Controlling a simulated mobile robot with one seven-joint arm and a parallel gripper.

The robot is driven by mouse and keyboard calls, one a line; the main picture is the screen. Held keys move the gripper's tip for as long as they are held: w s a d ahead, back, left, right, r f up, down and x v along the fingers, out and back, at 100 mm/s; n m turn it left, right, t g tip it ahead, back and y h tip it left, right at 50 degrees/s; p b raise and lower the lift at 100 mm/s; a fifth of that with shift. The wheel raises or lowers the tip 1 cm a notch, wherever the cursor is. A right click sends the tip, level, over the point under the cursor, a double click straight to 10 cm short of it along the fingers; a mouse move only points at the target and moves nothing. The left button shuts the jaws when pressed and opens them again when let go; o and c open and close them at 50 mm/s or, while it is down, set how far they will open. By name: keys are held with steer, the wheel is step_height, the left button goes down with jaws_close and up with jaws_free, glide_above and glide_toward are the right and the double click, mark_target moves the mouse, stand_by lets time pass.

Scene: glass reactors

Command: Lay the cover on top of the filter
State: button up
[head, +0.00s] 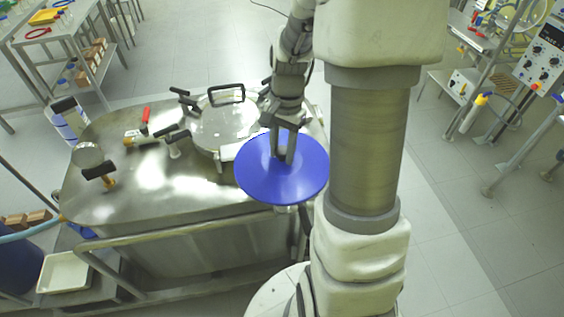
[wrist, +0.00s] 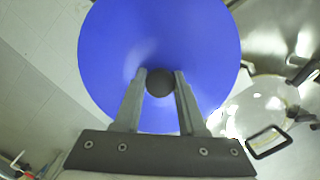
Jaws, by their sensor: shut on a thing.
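The cover is a round blue disc (head: 300,186) with a dark knob (wrist: 159,84) at its middle. My gripper (head: 283,158) is shut on that knob, with one finger on each side of it in the wrist view (wrist: 160,80). The cover is in the air at the right end of a steel vessel (head: 110,200) and hides part of its edge. The blue disc fills the upper middle of the wrist view (wrist: 205,40). I cannot make out for sure which thing is the filter; it may be hidden under the disc.
The vessel top carries a round hatch (head: 222,128) with a black handle (head: 226,93), and several valves and fittings, one with a red lever (head: 146,115). A rail (head: 170,232) runs along its front. A white tray (head: 64,272) is at lower left.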

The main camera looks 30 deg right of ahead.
mark_target(280, 151)
jaws_close()
steer(key=shift+r, duration=0.15)
steer(key=shift+w+r, duration=0.1)
steer(key=shift+r, duration=0.45)
step_height(280, 151, up, 3)
steer(key=w+d+r, duration=0.4)
steer(key=d+r, duration=0.2)
steer(key=d, duration=0.5)
steer(key=shift+r+b, duration=0.35)
steer(key=shift+b, duration=0.05)
steer(key=shift+s, duration=0.1)
